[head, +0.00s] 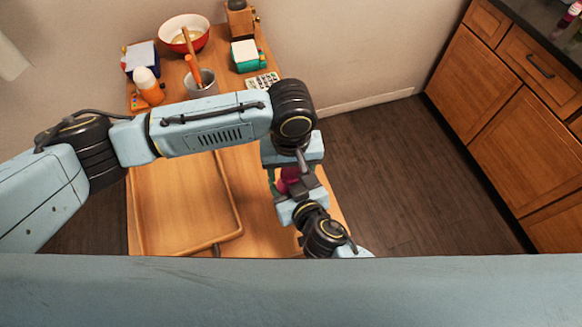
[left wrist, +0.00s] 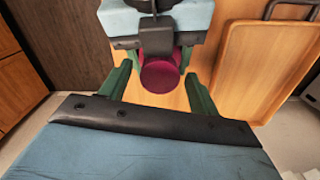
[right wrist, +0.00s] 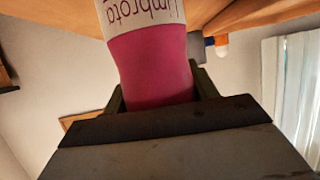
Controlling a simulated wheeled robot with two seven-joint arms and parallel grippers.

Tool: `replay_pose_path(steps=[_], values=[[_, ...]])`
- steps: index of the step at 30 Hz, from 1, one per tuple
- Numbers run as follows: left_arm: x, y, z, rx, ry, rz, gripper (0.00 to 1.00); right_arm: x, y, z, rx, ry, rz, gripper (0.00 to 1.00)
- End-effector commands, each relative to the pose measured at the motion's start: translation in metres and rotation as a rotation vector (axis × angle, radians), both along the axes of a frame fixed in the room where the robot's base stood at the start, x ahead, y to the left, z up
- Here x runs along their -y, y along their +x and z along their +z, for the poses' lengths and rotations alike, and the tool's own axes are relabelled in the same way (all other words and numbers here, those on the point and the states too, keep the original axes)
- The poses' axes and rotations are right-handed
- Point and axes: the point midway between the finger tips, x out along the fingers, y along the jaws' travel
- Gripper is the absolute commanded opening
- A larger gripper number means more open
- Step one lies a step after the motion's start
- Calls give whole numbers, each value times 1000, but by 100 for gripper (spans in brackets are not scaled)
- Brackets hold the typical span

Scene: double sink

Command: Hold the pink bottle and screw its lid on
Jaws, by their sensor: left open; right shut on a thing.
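The pink bottle (right wrist: 152,65) with a white lettered label stands between the fingers of my right gripper (right wrist: 157,82), which is shut on it. In the head view the pink bottle (head: 287,176) is mostly hidden by both grippers. My left gripper (left wrist: 160,74) is open, its green fingers one on each side of the bottle's round dark-pink end (left wrist: 161,77), with gaps visible between. I cannot tell whether this end is the lid or the bottle itself, and no separate lid shows. My right gripper's body shows behind it in the left wrist view.
A wooden table with a rimmed tray (head: 238,229) lies below. At its back stand a red bowl (head: 203,42), a grey cup (head: 208,88), an orange-and-white bottle (head: 149,90) and boxes. Drawer cabinets (head: 519,135) stand at right, with open floor between.

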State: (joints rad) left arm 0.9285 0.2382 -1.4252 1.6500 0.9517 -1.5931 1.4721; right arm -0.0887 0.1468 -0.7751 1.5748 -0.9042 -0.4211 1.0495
Motion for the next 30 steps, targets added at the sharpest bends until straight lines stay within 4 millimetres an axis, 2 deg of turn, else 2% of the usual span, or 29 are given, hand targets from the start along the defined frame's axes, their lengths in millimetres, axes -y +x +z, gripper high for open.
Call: replay_pose_path(steps=[4,13,22,23,25,30], values=[[0,0,6,0,-1,0,62,0,-1,-1,-2,-1,-1,0],[0,0,42,1,-1,0,62,0,-1,-1,-3,-2,-1,0],[0,0,45,0,0,1,62,0,-1,-1,-3,-2,-1,0],[0,0,45,0,0,1,58,0,-1,-1,-3,-2,-1,0],[0,0,46,0,-1,12,58,0,-1,-1,-3,-2,-1,0],[2,0,55,-1,-2,165,58,0,-1,-1,-3,-2,-1,0]])
